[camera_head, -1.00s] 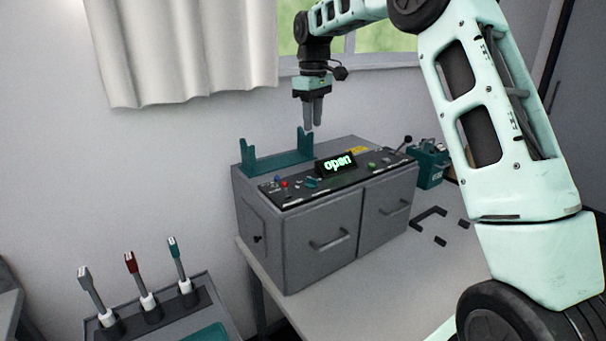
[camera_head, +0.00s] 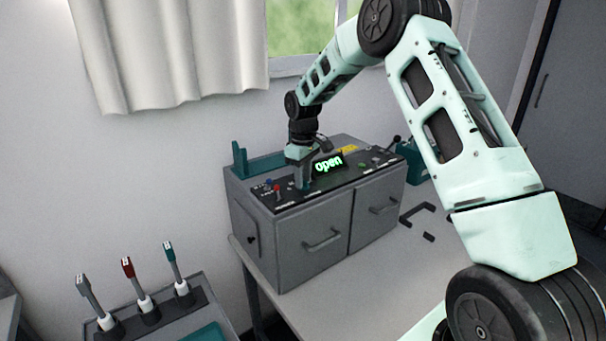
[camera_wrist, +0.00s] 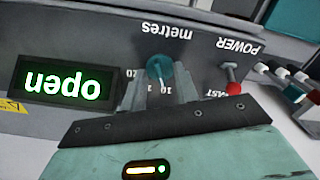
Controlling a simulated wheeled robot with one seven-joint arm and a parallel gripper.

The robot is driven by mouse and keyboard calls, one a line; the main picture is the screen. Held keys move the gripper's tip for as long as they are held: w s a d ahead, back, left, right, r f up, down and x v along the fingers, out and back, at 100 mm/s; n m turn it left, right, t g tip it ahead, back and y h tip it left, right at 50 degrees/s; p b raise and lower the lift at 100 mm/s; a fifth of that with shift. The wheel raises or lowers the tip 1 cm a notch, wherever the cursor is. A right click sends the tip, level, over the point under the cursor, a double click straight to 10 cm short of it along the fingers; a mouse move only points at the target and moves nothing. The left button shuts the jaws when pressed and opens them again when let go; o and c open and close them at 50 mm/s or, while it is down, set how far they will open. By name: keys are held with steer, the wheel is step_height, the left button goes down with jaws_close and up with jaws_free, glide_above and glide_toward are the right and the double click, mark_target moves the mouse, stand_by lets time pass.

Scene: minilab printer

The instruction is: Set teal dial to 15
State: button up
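The teal dial (camera_wrist: 160,67) sits on the printer's dark control panel, above the upside-down word "metres" as the panel reads. In the wrist view it shows between the tips of my gripper (camera_wrist: 160,88). The fingers are apart, one on each side of the dial; I cannot tell whether they touch it. Upside-down scale numbers, including 20 and 10, show around the dial, partly hidden by the fingers. The dial's exact setting is not readable. In the head view my gripper (camera_head: 302,184) points down at the panel, left of the display, and hides the dial.
The green display (camera_head: 328,164) reads "open" and stands close to my gripper. A red-tipped POWER switch (camera_wrist: 232,86) is on the dial's other side. A teal holder (camera_head: 262,166) rises behind the panel. Several upright tools (camera_head: 128,268) stand in a rack at lower left.

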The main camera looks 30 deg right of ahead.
jaws_close()
steer(key=shift+m, duration=0.4)
steer(key=m+b, duration=0.1)
steer(key=m, duration=0.2)
steer(key=shift+a+m, duration=0.1)
steer(key=shift+m, duration=0.2)
steer(key=shift+m+b, duration=0.4)
steer(key=shift+m, duration=1.7)
steer(key=shift+w, duration=0.1)
jaws_free()
